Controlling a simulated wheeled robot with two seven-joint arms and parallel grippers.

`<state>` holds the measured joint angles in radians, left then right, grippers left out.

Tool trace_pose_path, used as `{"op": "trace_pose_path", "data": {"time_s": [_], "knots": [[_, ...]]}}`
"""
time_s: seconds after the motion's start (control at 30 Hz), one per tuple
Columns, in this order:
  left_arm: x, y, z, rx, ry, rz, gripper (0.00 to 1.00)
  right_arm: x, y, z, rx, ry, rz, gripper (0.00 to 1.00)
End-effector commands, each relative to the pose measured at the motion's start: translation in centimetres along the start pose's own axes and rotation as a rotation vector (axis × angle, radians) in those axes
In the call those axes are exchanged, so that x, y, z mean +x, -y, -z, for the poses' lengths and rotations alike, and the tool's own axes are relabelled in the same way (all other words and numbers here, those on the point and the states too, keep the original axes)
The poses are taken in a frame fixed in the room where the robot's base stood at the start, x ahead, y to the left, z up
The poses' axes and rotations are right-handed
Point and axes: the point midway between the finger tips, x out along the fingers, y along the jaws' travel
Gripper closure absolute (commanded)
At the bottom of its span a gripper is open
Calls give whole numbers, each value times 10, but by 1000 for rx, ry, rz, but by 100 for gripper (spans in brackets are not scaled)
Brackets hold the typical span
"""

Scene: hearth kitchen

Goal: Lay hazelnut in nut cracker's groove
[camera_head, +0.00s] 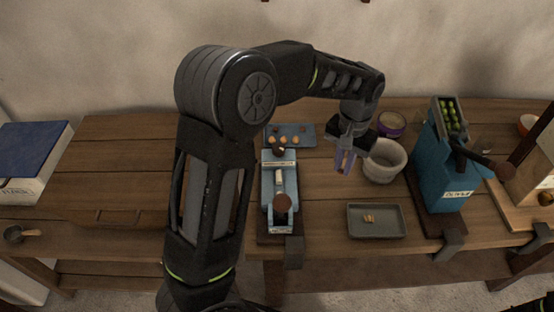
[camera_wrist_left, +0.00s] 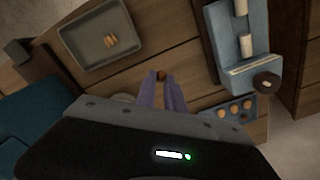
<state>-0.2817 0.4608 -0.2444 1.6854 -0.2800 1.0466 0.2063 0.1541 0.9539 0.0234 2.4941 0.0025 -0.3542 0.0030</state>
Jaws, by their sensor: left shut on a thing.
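The blue nut cracker (camera_head: 291,188) is clamped at the table's front edge, with pale parts along its middle and a round brown knob. It also shows at the upper right of the left wrist view (camera_wrist_left: 263,55). My left gripper (camera_head: 345,165) hangs above the table to the right of the cracker, apart from it. In the left wrist view its purple fingers are shut on a small brown hazelnut (camera_wrist_left: 161,75) at their tips. The hazelnut is hard to make out in the head view. The groove is not clear in either view.
A blue nut tray (camera_head: 304,129) with several round nuts lies behind the cracker. A white bowl (camera_head: 385,162) stands just right of my left gripper. A grey tray (camera_head: 393,231) with small tan pieces lies in front. A tall teal device (camera_head: 437,177) stands farther right.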

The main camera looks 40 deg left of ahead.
Motion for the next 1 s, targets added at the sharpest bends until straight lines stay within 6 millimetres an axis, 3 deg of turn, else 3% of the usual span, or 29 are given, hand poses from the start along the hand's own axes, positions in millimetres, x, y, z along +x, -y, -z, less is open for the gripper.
{"op": "trace_pose_path", "data": {"time_s": [0.17, 0.27, 0.5, 0.6, 1.0], "knots": [[-3, 13, -6, -55, 2, -6, 100, -3, 1, 0, 1, 0, -1, 64], [-8, 37, -21, -160, 6, -15, 100, -7, 2, 0, 1, 1, -2, 64], [-23, 106, -77, -516, 5, -14, 100, -19, 6, -2, 4, 5, -6, 64], [-26, 121, -94, -611, 1, -5, 100, -22, 6, -3, 5, 6, -8, 64], [-25, 126, -101, -652, 0, 0, 100, -21, 6, -3, 6, 6, -8, 64]]}}
